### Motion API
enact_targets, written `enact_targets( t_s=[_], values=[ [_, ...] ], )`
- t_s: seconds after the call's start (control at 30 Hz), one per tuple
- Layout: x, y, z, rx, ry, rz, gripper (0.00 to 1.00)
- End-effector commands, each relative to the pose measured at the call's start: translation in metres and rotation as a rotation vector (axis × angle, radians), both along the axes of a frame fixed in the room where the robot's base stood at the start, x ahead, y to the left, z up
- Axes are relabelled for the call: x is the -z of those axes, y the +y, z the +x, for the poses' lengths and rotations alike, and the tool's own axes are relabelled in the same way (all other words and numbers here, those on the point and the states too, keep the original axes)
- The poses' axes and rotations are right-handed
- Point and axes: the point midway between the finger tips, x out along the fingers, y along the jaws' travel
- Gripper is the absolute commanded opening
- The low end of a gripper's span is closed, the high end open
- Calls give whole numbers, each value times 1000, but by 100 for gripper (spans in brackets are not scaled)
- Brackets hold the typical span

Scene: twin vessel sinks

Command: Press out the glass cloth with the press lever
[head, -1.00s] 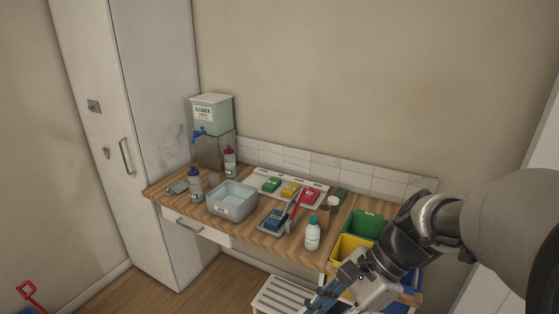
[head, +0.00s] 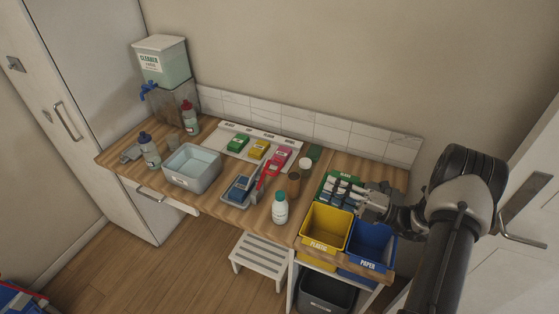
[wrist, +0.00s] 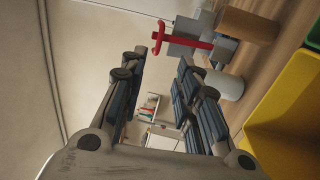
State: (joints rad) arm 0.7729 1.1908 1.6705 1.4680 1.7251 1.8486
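The press (head: 228,200) is a small grey tray-like unit near the counter's front edge, with a blue cloth (head: 241,184) in it. I cannot read a label on that cloth. Its red press lever (head: 268,169) slants up at the right side. In the wrist view the lever (wrist: 185,40) shows its red crossbar, beyond the fingertips. My gripper (head: 327,191) is above the green bin, right of the press and apart from it, pointing left. In the wrist view its fingers (wrist: 161,64) are spread with nothing held between them.
A white bottle (head: 280,209) and a brown jar (head: 293,186) stand between press and gripper. Green, yellow and pink cloths (head: 282,156) lie behind. A water basin (head: 191,181) is left. Yellow (head: 325,232) and blue (head: 371,246) bins are at right; a slatted stool (head: 262,257) stands below.

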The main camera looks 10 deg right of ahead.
Motion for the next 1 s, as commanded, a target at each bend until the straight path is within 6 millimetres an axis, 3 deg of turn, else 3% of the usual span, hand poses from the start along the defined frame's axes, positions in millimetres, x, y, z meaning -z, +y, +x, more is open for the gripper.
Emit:
enact_targets(
  t_s=[0.17, 0.7, 1.0],
  values=[
    [-2, 20, 13, -6, -1, 0, 30],
    [-15, 113, 80, -8, -3, -3, 30],
    [-20, 137, 98, -4, -1, -3, 30]
  ],
)
